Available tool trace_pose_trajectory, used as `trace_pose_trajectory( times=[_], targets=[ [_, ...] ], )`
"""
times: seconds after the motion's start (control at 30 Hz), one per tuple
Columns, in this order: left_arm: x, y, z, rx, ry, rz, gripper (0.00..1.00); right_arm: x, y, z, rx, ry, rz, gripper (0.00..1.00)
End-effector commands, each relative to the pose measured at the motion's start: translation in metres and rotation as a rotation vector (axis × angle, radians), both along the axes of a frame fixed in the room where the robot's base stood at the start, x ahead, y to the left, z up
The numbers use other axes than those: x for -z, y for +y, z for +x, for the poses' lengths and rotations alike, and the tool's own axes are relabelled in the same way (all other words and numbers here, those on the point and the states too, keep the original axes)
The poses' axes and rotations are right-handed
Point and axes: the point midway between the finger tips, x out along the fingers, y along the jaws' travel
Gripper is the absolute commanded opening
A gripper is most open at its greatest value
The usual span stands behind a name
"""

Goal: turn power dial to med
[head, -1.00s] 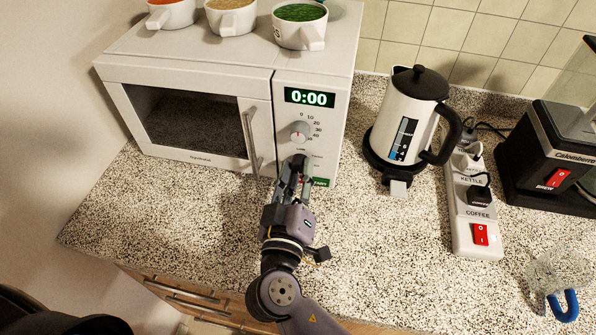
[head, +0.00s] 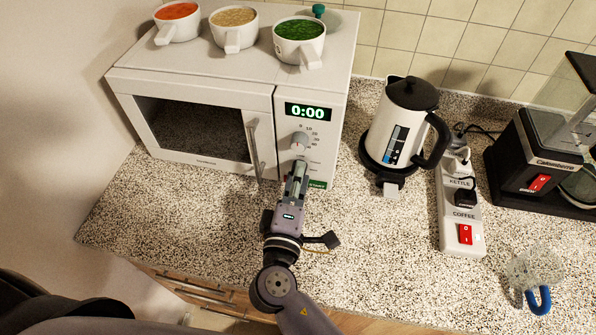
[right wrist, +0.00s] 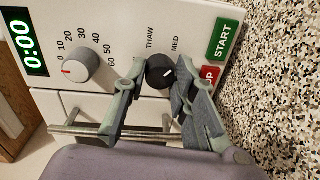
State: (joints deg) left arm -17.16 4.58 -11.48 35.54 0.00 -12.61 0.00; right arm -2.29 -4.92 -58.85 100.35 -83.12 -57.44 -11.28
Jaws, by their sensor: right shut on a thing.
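The white microwave (head: 222,93) stands on the counter with its door closed and its display (head: 307,111) at 0:00. In the right wrist view, its dark power dial (right wrist: 160,72) sits between the fingers of my right gripper (right wrist: 157,82), which is shut on it. The dial's white mark points up and right, on the MED side of the THAW and MED labels; the exact setting is unclear. My left gripper is not in view.
The light timer dial (right wrist: 82,65) is beside the power dial, and the green START button (right wrist: 224,41) is close by. Three filled cups stand on the microwave, one green-filled (head: 299,40). A kettle (head: 403,125) and a power strip (head: 460,215) stand to the right.

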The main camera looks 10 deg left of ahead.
Motion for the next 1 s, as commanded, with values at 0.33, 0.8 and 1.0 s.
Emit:
trace_pose_trajectory(
  times=[0.33, 0.8, 1.0],
  targets=[
    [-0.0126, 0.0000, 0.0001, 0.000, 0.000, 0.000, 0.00, -0.0018, 0.0010, 0.0000, -0.003, -0.002, -0.145, 0.00],
    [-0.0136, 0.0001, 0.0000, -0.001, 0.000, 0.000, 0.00, -0.0007, 0.0012, 0.0000, -0.003, -0.002, -0.172, 0.00],
    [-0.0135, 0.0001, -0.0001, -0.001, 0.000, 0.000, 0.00, -0.0006, 0.0011, -0.0001, -0.002, -0.002, -0.171, 0.32]
  ],
)
